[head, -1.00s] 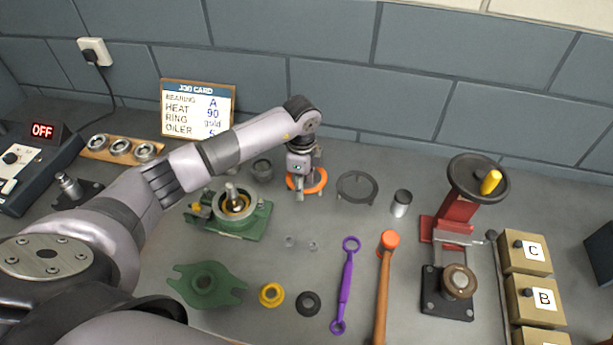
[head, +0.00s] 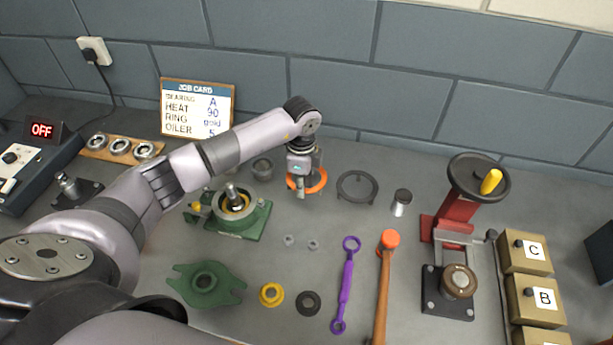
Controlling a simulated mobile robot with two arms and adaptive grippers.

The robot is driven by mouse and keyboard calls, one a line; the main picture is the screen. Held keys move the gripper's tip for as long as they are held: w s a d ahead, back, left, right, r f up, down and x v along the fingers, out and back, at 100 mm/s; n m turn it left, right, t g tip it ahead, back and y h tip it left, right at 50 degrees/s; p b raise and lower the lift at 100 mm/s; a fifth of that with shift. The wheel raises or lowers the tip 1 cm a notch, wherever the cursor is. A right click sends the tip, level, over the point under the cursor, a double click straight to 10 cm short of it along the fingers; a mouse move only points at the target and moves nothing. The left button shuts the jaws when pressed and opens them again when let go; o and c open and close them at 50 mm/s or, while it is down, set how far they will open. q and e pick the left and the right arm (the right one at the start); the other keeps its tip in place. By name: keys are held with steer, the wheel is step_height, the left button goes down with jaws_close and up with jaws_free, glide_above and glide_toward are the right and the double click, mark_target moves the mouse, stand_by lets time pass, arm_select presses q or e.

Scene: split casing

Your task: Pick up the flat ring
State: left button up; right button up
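An orange flat ring (head: 320,182) is at the back middle of the bench. My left gripper (head: 301,190) points down at the ring's near left part, with its fingertips at the ring. The gripper's body covers part of the ring. Whether the fingers are closed on it, and whether the ring is clear of the bench, cannot be told. A small black flat ring (head: 299,304) and a yellow flanged ring (head: 264,301) lie at the front. My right gripper is not in view.
A green housing (head: 251,222) stands left of the gripper, and a green flange plate (head: 183,283) lies in front. A purple wrench (head: 346,283), an orange-headed mallet (head: 383,285) and a red press (head: 455,215) are to the right. The job card (head: 198,108) leans behind.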

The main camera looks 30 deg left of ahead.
arm_select(q)
jaws_close()
steer(key=shift+r, duration=0.1)
